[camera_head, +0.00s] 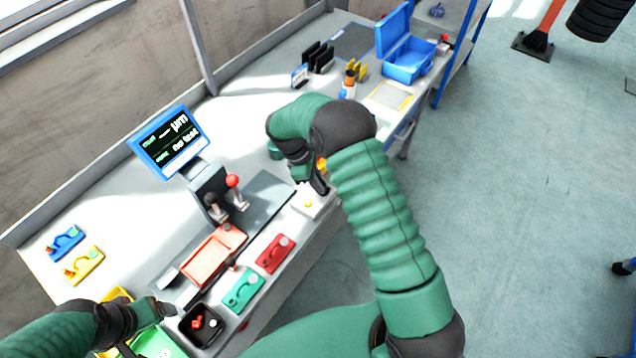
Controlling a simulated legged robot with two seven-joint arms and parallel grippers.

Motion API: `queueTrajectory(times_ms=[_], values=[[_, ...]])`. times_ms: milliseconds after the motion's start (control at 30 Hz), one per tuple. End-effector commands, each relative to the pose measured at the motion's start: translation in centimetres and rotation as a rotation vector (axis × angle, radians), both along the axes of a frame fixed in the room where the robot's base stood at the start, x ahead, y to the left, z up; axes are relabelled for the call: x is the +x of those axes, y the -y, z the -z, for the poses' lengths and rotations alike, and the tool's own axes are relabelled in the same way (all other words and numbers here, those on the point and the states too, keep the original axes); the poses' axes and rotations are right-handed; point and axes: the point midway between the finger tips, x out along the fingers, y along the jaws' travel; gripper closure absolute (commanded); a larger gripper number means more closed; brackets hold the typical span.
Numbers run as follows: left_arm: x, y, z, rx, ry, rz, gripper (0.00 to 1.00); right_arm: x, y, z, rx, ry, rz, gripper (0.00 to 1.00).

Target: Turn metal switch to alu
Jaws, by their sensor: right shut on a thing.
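A small light-grey control box (314,207) with a yellow button (308,203) sits at the front edge of the bench, right of the screen. My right gripper (318,184) reaches down onto the far side of this box, and its fingers are shut on a part there, seemingly the metal switch. The fingers hide the switch, so its setting cannot be read. My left gripper (160,310) is low at the left, above the bench's near end and apart from the box; whether its fingers are open is unclear.
A blue-framed screen (170,142) stands behind a test stand with a red-knobbed lever (232,181). Red (275,253) and green (243,289) parts, a red tray (213,256) and a black bin (201,325) lie nearer. An open blue case (408,62) is at the far end.

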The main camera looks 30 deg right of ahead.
Motion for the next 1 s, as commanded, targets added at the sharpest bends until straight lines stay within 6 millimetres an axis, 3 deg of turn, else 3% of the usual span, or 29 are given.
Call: queueTrajectory(times_ms=[1000], values=[[0.00,0.00,-0.57,0.000,0.000,0.000,0.24,-0.21,0.93,0.13,-0.010,-0.008,0.828,1.00]])
